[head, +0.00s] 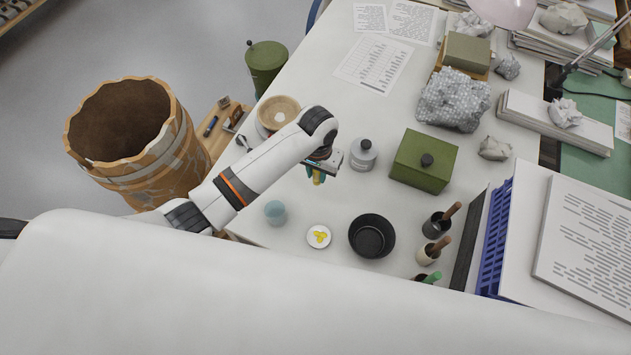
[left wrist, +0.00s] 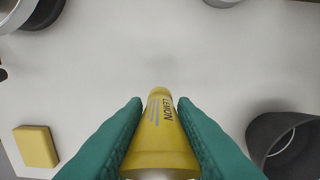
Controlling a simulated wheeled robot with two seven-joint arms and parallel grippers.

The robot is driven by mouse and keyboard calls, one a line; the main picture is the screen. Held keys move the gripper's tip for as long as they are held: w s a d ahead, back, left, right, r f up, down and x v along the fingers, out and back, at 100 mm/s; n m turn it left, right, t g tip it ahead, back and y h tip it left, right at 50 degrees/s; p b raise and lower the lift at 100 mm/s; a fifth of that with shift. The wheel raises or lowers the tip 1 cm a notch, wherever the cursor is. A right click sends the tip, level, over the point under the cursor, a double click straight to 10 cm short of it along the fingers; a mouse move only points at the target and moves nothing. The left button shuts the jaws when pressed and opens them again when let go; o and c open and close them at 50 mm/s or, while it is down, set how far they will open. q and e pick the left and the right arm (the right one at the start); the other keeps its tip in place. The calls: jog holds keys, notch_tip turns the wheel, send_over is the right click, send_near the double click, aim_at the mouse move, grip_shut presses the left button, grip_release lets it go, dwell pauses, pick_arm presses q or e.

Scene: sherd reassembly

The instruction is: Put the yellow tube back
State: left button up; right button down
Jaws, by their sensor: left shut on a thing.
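The yellow tube (left wrist: 160,135) is held between the two teal fingertips of my left gripper (left wrist: 160,130); its dark lettering and narrower far end show in the left wrist view. My left gripper also shows in the head view (head: 317,175), above the white table, left of the grey lidded jar. There only a small bit of yellow shows at the fingers; the rest of the tube is hidden by the gripper. I cannot tell how high the tube is above the table. My right gripper is not in view.
A white dish with yellow blobs (head: 318,237), a blue cup (head: 275,212) and a black bowl (head: 372,236) stand near the front edge. The grey jar (head: 362,155) and green box (head: 424,160) stand to the right. A yellow block (left wrist: 37,146) lies left in the wrist view.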

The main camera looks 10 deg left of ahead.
aim_at(317, 182)
pick_arm(q)
jog(key=shift+f, duration=2.65)
jog(key=shift+f, duration=0.2)
jog(key=o, duration=1)
jog(key=shift+c, duration=0.2)
jog(key=shift+r, duration=0.1)
notch_tip(317, 182, up, 12)
jog(key=shift+r, duration=0.15)
